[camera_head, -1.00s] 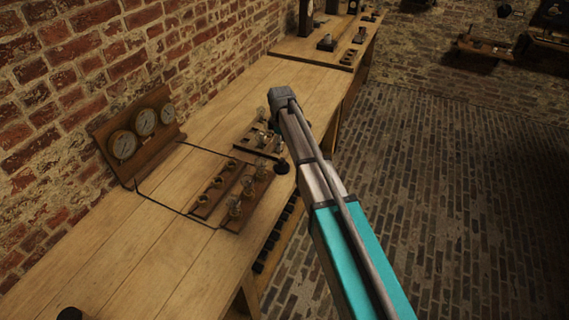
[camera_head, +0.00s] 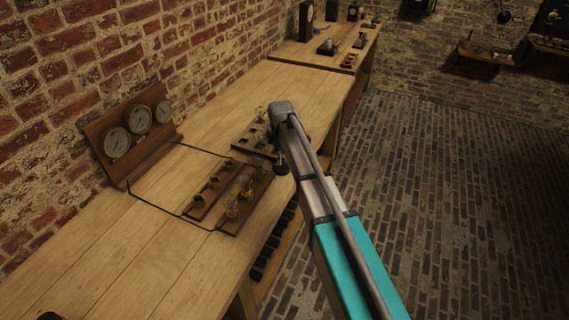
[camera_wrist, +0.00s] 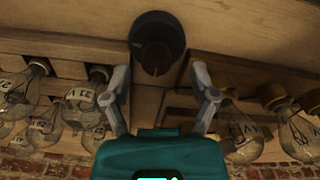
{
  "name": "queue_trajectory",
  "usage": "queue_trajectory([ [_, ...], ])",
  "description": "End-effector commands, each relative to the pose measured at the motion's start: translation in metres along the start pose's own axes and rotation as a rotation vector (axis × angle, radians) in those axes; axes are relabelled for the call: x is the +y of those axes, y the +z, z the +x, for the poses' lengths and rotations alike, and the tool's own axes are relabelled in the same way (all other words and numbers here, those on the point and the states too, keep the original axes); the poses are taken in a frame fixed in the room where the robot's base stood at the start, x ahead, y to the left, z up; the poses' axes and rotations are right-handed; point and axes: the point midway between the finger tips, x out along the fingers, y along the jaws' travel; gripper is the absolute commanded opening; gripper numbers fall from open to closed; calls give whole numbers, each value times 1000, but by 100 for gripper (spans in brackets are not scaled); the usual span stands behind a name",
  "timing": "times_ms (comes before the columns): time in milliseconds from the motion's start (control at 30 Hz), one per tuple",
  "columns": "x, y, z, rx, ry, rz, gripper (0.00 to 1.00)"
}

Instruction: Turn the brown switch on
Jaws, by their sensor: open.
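My gripper (camera_wrist: 162,88) is open and empty. Its two grey fingers are spread to the lower left and lower right of the switch, with the knob lying beyond and between them. I see no clear contact. In the head view my arm (camera_head: 320,200) reaches over the bench, and its end hides most of the gripper. I cannot make out the switch clearly there.
Glass bulbs flank my gripper closely on the left (camera_wrist: 80,100) and right (camera_wrist: 240,130) in the wrist view. In the head view, wooden socket boards (camera_head: 210,190) stand on the bench (camera_head: 160,260), before a gauge panel (camera_head: 105,135) by the brick wall. The bench's front left is mostly clear.

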Motion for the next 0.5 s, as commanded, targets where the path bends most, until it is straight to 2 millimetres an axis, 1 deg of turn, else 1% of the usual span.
queue_trajectory([
  [33,0,0,6,0,0,0,75],
  [133,0,0,10,0,0,0,75],
  [500,0,0,13,0,0,0,75],
])
